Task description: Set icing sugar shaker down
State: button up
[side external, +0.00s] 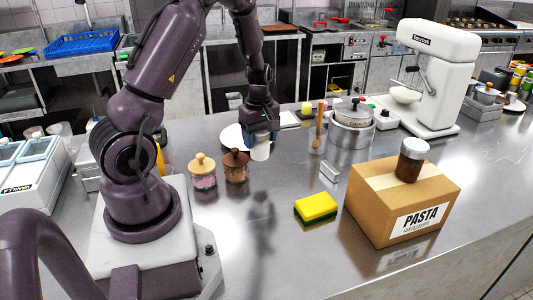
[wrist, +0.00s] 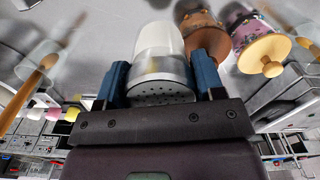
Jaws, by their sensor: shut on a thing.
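The icing sugar shaker (side external: 261,152) has a white body. In the wrist view the shaker (wrist: 160,55) also shows a metallic perforated top facing the camera. My gripper (side external: 262,136) is shut on it, with a blue finger on each side, as the wrist view (wrist: 162,76) shows. The shaker is upright below my gripper and appears to hang above the steel counter (side external: 285,265), with a dark reflection lower down. My fingers hide its upper part in the side view.
A brown-lidded jar (side external: 236,167) and a pink jar (side external: 203,172) stand left of the shaker. A white plate (side external: 232,136) lies behind. A yellow sponge (side external: 316,207), pasta box (side external: 405,200) and steel pot (side external: 350,130) are to the right. Counter in front is clear.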

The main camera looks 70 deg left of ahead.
jog(key=shift+w+a+f, duration=0.4)
jog(key=shift+w+f, duration=0.05)
jog(key=shift+f, duration=0.75)
jog(key=shift+w+a+f, duration=0.35)
jog(key=shift+w+f, duration=0.05)
jog(key=shift+f, duration=0.75)
jog(key=shift+w+a+f, duration=0.4)
jog(key=shift+w+f, duration=0.05)
jog(key=shift+f, duration=0.75)
jog(key=shift+f, duration=0.2)
jog(key=o, duration=0.7)
jog(key=shift+o, duration=0.2)
